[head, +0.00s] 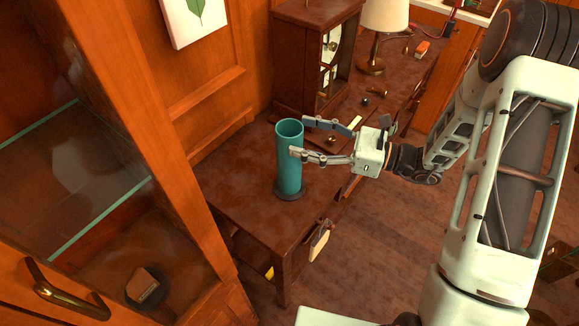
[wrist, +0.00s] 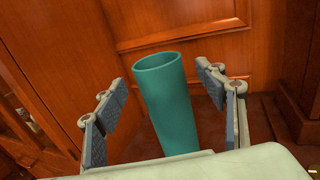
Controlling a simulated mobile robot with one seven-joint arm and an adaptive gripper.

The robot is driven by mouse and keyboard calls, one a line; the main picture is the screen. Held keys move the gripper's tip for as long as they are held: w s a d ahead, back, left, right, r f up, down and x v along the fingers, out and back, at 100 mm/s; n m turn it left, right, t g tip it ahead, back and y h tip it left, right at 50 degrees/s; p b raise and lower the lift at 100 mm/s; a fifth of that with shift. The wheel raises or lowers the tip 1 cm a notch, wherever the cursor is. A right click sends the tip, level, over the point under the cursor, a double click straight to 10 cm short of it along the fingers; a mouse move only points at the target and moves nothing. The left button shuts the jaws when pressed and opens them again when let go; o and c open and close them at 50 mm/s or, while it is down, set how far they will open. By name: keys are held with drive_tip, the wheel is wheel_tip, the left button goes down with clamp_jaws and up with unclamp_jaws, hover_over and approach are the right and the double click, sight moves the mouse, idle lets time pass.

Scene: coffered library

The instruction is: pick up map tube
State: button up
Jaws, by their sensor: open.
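The map tube (head: 289,165) is a teal open-topped cylinder. It stands upright on a dark round base near the near-left end of the wooden desk (head: 235,185). My gripper (head: 297,137) is open, and its two fingers reach toward the tube's upper part from the right, one crossing in front of its edge. In the wrist view the tube (wrist: 167,105) stands between the two spread fingers, with a gap on each side. Its lower end is hidden there by my gripper's body.
A wooden clock case (head: 305,60) stands behind the tube, and a lamp (head: 384,25) is farther back. Small items lie on the desk to the right of the clock. A glass-fronted cabinet (head: 120,150) is at the left. The desk left of the tube is bare.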

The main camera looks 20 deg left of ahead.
sight(289, 132)
drive_tip(key=a, duration=0.4)
drive_tip(key=shift+r+p, duration=0.15)
drive_tip(key=shift+p, duration=0.2)
drive_tip(key=shift+c, duration=0.5)
clamp_jaws()
